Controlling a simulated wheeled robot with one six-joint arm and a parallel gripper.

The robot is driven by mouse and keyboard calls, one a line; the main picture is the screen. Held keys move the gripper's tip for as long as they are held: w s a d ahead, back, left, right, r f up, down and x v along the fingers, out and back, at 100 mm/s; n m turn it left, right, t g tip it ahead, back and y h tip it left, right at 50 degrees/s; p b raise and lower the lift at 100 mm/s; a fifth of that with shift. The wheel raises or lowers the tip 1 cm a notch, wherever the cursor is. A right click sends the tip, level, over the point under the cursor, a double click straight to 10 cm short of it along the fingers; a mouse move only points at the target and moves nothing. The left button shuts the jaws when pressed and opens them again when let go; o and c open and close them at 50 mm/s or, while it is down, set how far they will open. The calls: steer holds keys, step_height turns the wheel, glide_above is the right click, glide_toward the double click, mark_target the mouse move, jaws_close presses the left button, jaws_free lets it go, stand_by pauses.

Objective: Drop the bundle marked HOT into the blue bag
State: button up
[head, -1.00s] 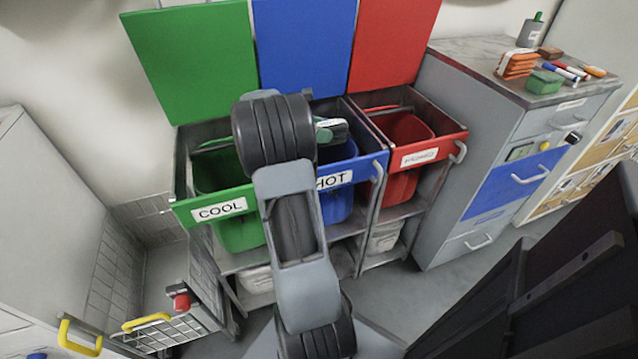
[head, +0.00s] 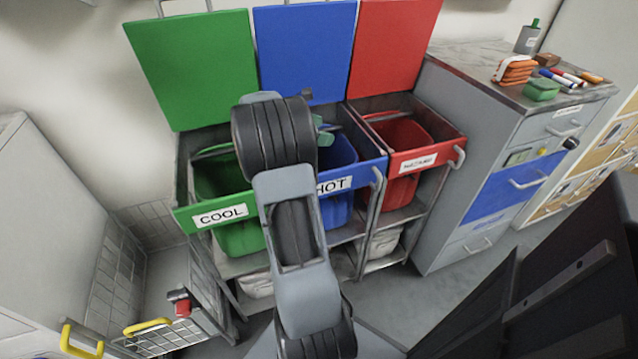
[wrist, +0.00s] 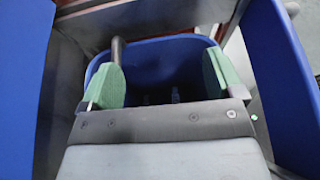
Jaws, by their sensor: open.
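The blue bag (head: 338,208) hangs in the pulled-out blue drawer labelled HOT, between the green and red ones. In the wrist view its open mouth (wrist: 160,50) lies straight below my gripper (wrist: 165,82). The two green fingers are wide apart with nothing between them. In the head view my arm hides most of the gripper; one green finger (head: 322,132) shows over the blue bag. I cannot make out a bundle; the inside of the bag is dark, with only small faint marks low down.
A green bag (head: 240,238) labelled COOL is at left and a red bag (head: 402,190) at right, their lids raised behind. A grey cabinet (head: 450,150) with pens and small items stands right. A wire basket (head: 165,335) is at lower left.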

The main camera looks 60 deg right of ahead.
steer(key=s+a+r+p, duration=0.4)
steer(key=s+a+r, duration=0.4)
steer(key=a+r, duration=0.3)
steer(key=shift+s, duration=0.25)
steer(key=shift+a, duration=0.1)
